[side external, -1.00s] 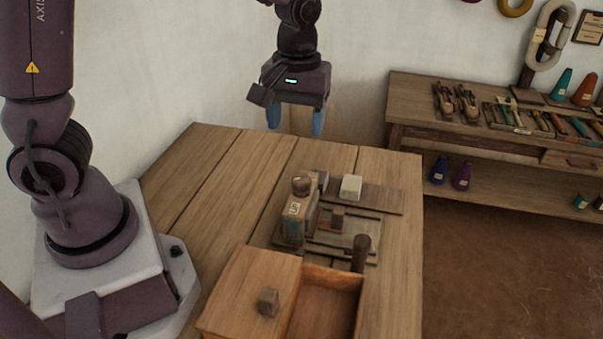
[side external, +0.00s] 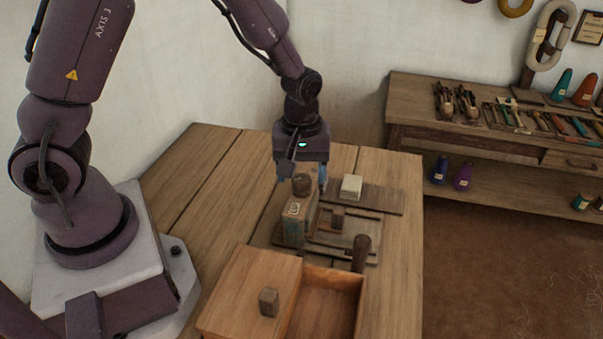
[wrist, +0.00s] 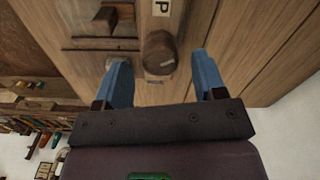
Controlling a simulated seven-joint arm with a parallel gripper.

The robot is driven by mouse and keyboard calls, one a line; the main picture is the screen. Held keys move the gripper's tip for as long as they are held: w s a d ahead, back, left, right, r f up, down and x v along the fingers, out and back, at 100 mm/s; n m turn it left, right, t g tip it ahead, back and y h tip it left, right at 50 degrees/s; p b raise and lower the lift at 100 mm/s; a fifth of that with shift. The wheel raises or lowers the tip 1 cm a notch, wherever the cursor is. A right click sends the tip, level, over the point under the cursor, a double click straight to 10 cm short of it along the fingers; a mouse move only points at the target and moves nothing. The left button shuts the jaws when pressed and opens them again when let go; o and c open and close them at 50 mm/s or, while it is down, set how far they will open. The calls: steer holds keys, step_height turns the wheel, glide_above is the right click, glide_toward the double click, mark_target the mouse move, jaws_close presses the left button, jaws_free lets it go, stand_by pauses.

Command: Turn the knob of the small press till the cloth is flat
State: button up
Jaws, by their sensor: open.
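The small press (side external: 297,222) is a wooden block with a pale letter label, standing on the table. Its round brown knob (side external: 302,185) is on top; in the wrist view the knob (wrist: 159,52) shows between the two blue fingertips, with a gap on each side. My gripper (side external: 301,178) is open and empty, pointing down close to the knob. It also shows in the wrist view (wrist: 159,62). I cannot tell how far the fingertips reach down beside the knob. I cannot make out any cloth.
A pale block (side external: 351,187) sits on a board behind the press. A slatted frame with a small brown block (side external: 338,217) is right of it. A dark upright handle (side external: 361,253) and an open wooden box (side external: 329,279) stand in front. The table's left part is clear.

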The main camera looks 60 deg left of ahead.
steer(key=shift+f, duration=0.55)
steer(key=c, duration=0.9)
steer(key=m, duration=0.6)
steer(key=shift+m, duration=0.3)
steer(key=m, duration=0.5)
steer(key=shift+m, duration=0.4)
